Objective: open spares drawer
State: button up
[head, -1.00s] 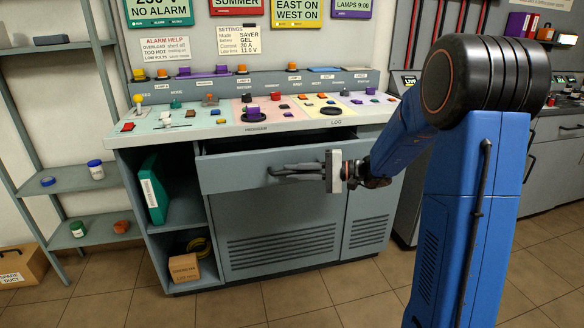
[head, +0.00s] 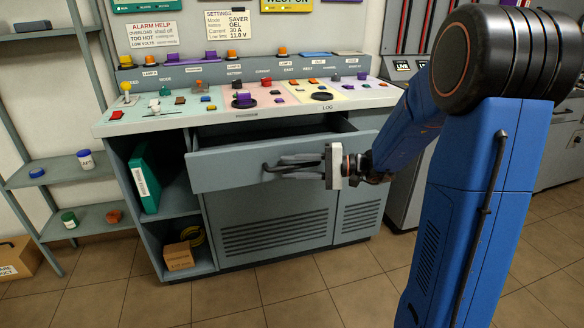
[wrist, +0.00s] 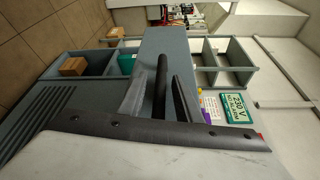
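A wide grey drawer (head: 225,172) under the console top stands partly pulled out, with its dark inside showing behind the front's upper edge. I see no readable label on its front. Its dark bar handle (wrist: 160,80) lies between my two fingers in the wrist view, and the grey front lies behind it. My gripper (head: 283,166) is at the drawer front in the head view and appears shut on the handle. The exact finger contact is hard to make out. Part of the handle is hidden by my fingers.
Open shelves left of the drawer hold a green binder (head: 146,178) and a cardboard box (head: 178,256). A vented panel (head: 275,222) is below the drawer. Switches and knobs cover the console top (head: 170,124). A shelf rack (head: 62,172) stands at left. Tiled floor (head: 300,295) in front is clear.

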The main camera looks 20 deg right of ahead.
dwell(0.3)
jog(key=v, duration=1.7)
jog(key=shift+d, duration=0.2)
jog(key=s+a+f+n+g+h, duration=0.3)
jog(key=s+a+g+h, duration=0.2)
jog(key=s+a, duration=0.7)
jog(key=s+d+n+t+h, duration=0.1)
jog(key=s+h, duration=0.4)
jog(key=s, duration=0.2)
jog(key=s+d+f+n+t+h, duration=0.1)
jog(key=s+d+n+t+h, duration=0.1)
jog(key=s+h, duration=0.3)
jog(key=shift+s+d+f+n+h, duration=0.3)
jog(key=shift+s+h, duration=0.1)
jog(key=shift+s, duration=0.55)
jog(key=shift+w+a, duration=0.1)
jog(key=shift+a, duration=0.05)
